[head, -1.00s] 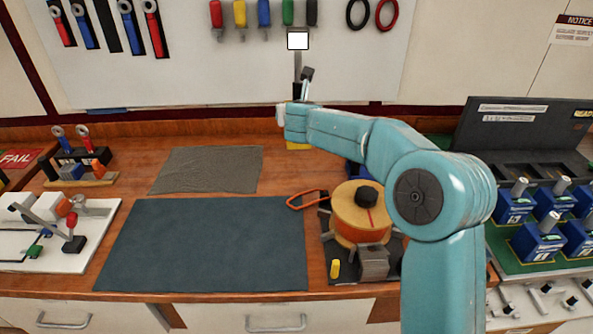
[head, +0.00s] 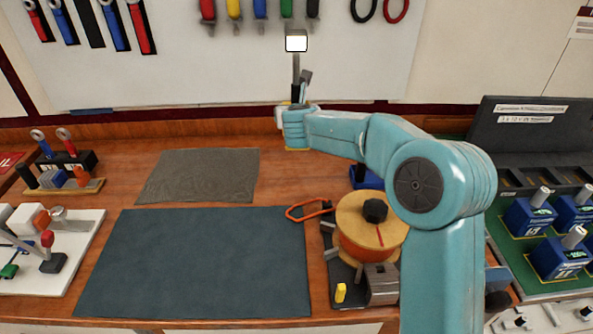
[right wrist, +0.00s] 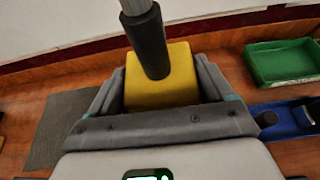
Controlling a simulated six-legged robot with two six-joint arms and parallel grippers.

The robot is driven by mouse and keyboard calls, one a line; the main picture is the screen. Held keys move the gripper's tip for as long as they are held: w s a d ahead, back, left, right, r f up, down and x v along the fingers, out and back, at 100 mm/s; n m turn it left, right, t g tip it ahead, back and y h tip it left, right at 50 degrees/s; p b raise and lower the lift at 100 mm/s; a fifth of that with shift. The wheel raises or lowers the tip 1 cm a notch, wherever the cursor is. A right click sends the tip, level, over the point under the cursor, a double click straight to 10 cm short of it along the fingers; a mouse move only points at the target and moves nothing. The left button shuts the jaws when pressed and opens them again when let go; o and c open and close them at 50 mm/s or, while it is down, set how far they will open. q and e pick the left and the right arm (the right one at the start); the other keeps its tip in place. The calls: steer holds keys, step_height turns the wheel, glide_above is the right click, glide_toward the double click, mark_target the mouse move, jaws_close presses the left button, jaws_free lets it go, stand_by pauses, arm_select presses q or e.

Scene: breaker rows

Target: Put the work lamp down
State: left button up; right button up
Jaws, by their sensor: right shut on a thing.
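The work lamp shows in the head view as a lit white head (head: 296,42) on a thin upright stem with a black grip (head: 296,93). My right gripper (head: 296,110) is shut on the lamp, above the back of the bench. In the right wrist view the lamp's black grip (right wrist: 149,44) rises between the grey jaws, with a yellow block-like part (right wrist: 178,84) around its foot. A thin yellow strip (head: 297,149) shows just under the gripper in the head view. Whether the lamp touches the bench is hidden. My left gripper is not in view.
A dark mat (head: 200,262) and a grey cloth (head: 200,175) lie left of the arm. A cable spool (head: 362,228) and an orange-handled tool (head: 305,210) are at front right. A green tray (right wrist: 284,62) is right of the lamp. The tool wall (head: 200,60) stands behind.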

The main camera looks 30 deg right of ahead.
step_height(320, 180, down, 16)
steer(key=b, duration=0.3)
steer(key=shift+s+r, duration=0.15)
steer(key=shift+r, duration=0.1)
steer(key=shift+f, duration=0.15)
steer(key=shift+s, duration=0.1)
steer(key=o, duration=1.5)
steer(key=shift+f, duration=0.1)
steer(key=shift+c, duration=0.2)
steer(key=shift+r, duration=0.2)
steer(key=shift+s+a, duration=0.15)
steer(key=b+v, duration=0.2)
steer(key=v, duration=0.9)
steer(key=shift+s, duration=0.2)
